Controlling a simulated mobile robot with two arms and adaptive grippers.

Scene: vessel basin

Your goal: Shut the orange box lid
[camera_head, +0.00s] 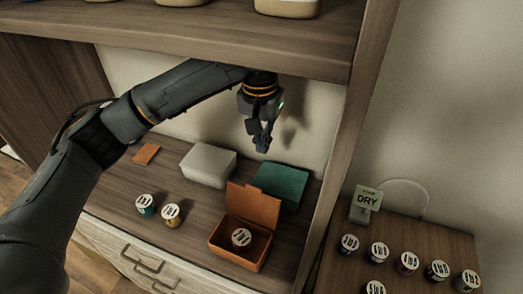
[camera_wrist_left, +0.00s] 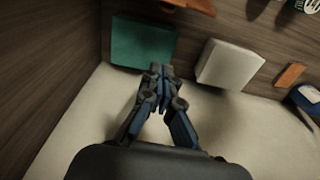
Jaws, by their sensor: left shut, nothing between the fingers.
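The orange box (camera_head: 238,243) stands on the shelf near its front edge, with its lid (camera_head: 254,206) raised upright at the back. A round jar with a black-and-white top (camera_head: 241,237) sits inside it. In the left wrist view a strip of orange (camera_wrist_left: 192,5) shows at the top edge. My left gripper (camera_head: 262,146) hangs above and behind the box, near the back wall, apart from the lid. Its fingers are shut and empty, and they also show in the left wrist view (camera_wrist_left: 158,72). My right gripper is in neither view.
A closed teal box (camera_head: 282,183) sits behind the orange lid, and a closed white box (camera_head: 208,164) stands to its left. Two jars (camera_head: 146,204) (camera_head: 171,214) stand left of the orange box. An upper shelf (camera_head: 180,40) overhangs, and a wooden side panel (camera_head: 345,150) bounds the right.

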